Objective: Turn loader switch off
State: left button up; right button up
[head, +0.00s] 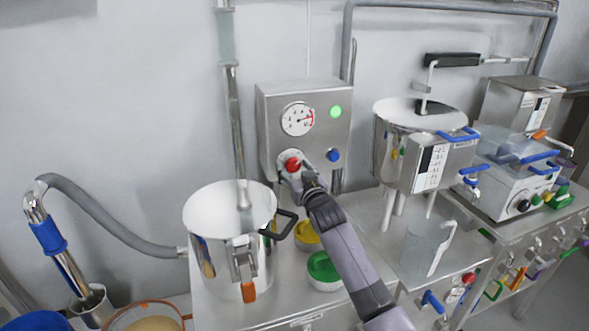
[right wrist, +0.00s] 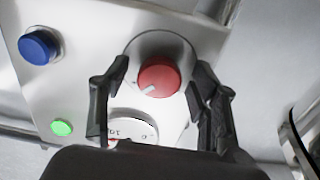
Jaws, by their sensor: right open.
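The loader switch is a red rotary knob (head: 291,164) on the front of a steel control box (head: 268,132), below its dial gauge. In the right wrist view the red knob (right wrist: 158,77) shows a pale pointer mark and a light round plate behind it. My right gripper (head: 295,176) reaches up to the knob from below right. In the right wrist view my gripper (right wrist: 160,74) is open, one finger on each side of the knob, with gaps visible between. My left gripper is not in view.
The box also has a lit green lamp (head: 336,111) and a blue button (head: 334,155). A lidded steel vessel (head: 222,255) stands at front left, with yellow (head: 307,235) and green (head: 323,268) containers beside my arm. A steel hopper (head: 388,150) stands right.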

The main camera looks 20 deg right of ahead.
jog(key=c, duration=1.1)
jog(key=shift+c, duration=0.2)
jog(key=shift+n, duration=0.4)
jog(key=n+p, duration=0.1)
jog(key=n, duration=0.1)
jog(key=shift+r+n, duration=0.1)
jog(key=shift+n, duration=0.3)
jog(key=n+p, duration=0.1)
jog(key=n, duration=0.3)
jog(key=shift+d+n+p, duration=0.1)
jog(key=shift+n+p, duration=0.2)
jog(key=n+p, duration=0.1)
jog(key=n, duration=0.4)
jog(key=shift+n+p, duration=0.35)
jog(key=shift+n, duration=2.05)
